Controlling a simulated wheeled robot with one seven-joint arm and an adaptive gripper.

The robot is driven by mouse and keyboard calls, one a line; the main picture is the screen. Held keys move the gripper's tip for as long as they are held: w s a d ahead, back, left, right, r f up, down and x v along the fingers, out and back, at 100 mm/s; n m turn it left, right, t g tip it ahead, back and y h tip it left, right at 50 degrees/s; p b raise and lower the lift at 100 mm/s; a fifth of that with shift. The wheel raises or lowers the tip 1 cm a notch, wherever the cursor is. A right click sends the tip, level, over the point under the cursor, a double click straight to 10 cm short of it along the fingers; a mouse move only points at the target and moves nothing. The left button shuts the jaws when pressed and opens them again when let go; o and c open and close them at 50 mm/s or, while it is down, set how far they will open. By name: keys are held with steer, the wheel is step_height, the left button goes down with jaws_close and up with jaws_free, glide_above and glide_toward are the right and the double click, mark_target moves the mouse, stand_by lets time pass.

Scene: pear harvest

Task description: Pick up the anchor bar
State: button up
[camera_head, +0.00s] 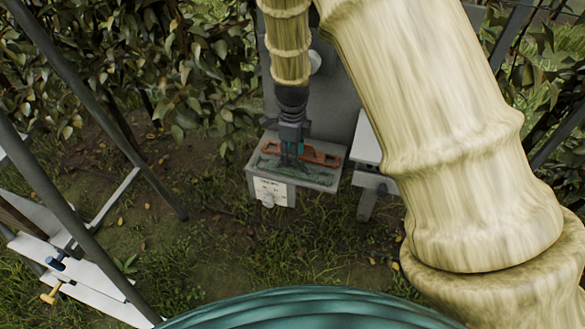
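An orange-brown bar with slot-like openings, which looks like the anchor bar (325,157), lies across the top of a small pale grey box (253,178) on the ground at the picture's centre. A green piece (318,176) lies in front of it on the same box top. My gripper (291,164) points down over the box, with its dark fingers at the bar and the green piece. The fingers hide part of both. The view is too small to tell whether they touch the bar or are closed on it.
A grey panel (340,95) stands behind the box, and a white stand (367,148) is close to its right. Dark slanted posts (75,95) and a white frame with blue and yellow handles (85,278) are at left. Leafy hedge is behind. Grass in front is clear.

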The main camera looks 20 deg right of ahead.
mark_target(303, 172)
steer(key=shift+w+f+p, duration=0.15)
steer(key=shift+f+p, duration=0.35)
steer(key=shift+f, duration=0.2)
steer(key=shift+w+f+p, duration=0.1)
steer(key=shift+f+p, duration=0.35)
steer(key=shift+f, duration=0.25)
steer(key=shift+f+p, duration=0.3)
steer(key=shift+f, duration=0.8)
jaws_close()
